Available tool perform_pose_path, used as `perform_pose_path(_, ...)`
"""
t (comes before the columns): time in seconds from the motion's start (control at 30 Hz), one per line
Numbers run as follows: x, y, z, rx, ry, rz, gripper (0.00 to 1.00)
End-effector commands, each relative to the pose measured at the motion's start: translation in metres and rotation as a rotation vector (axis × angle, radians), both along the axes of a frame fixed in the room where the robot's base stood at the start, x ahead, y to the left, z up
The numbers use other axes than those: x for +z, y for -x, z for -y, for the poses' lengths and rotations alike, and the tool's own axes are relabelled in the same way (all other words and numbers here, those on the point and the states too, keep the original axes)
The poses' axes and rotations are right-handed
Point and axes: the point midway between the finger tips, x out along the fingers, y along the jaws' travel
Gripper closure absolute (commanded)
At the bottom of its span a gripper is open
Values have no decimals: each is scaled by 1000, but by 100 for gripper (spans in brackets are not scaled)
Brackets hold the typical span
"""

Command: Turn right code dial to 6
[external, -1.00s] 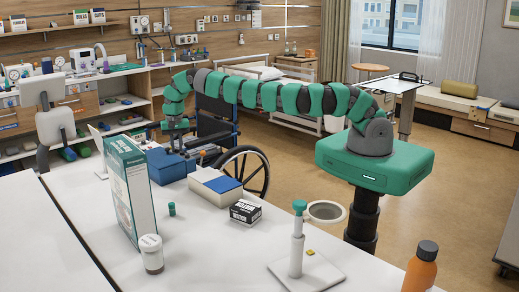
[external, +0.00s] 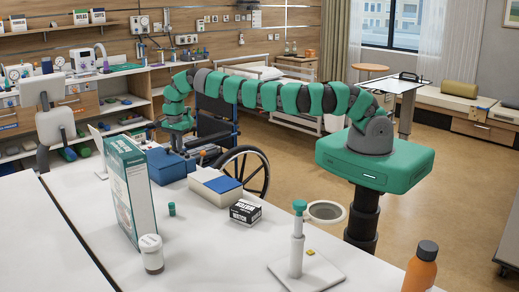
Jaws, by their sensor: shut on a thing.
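A blue box (external: 163,170) stands on the white counter, behind the tall green-and-white carton. My gripper (external: 178,150) points down at the top of this box, on its right part. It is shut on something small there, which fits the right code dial. The dials and their numbers are too small and too hidden by my gripper to read.
The tall carton (external: 130,190) stands left of the box. A box with a blue top (external: 216,185), a small black-and-white box (external: 245,212), a green cap (external: 172,209) and a white jar (external: 151,253) are nearer. A wheelchair (external: 245,165) stands behind the counter.

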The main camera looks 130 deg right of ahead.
Motion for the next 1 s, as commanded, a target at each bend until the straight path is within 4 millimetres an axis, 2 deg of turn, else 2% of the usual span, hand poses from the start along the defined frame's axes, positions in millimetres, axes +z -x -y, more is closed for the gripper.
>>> perform_pose_path(0.67, 1, -2, 0, -67, 3, 4, 100)
perform_pose_path(0.7, 1, -2, 0, -67, 3, 4, 79)
perform_pose_path(0.73, 1, -2, 0, -67, 3, 4, 73)
perform_pose_path(1.0, 1, -1, 0, -68, 2, 2, 73)
